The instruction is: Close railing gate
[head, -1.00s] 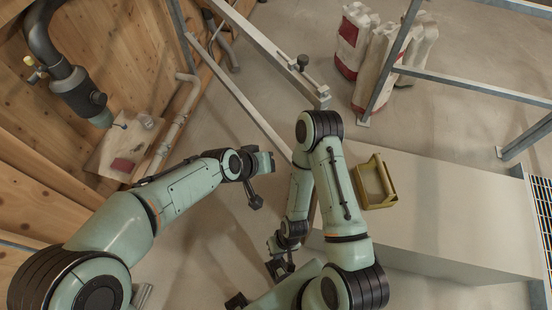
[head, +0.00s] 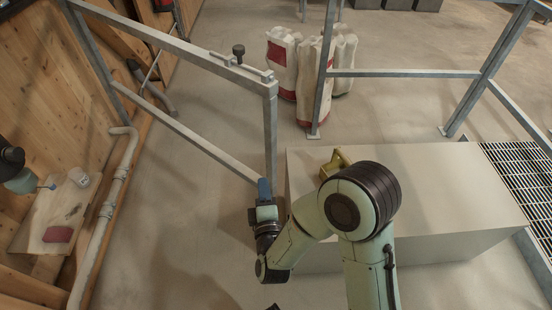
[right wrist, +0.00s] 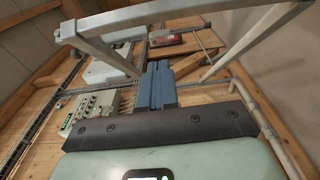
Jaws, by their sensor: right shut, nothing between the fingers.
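The railing gate (head: 180,44) is a grey metal frame running from the upper left to a free upright end near the middle of the head view. A bolt with a black knob sits on its top bar. The gate stands apart from the railing post (head: 323,85) to its right, with a gap of floor between. My right gripper (head: 264,186), with blue fingers, is shut and empty at the lower corner of the gate's free end; I cannot tell whether it touches. In the right wrist view its fingers (right wrist: 158,84) are together, below the gate's bars (right wrist: 180,12).
A pale block (head: 440,190) stands right of my right gripper, with a yellow object (head: 335,163) on it, partly hidden by my arm. Red and white sacks (head: 315,75) stand behind the post. A wooden wall and pipe (head: 108,205) bound the left. Floor left of the gripper is clear.

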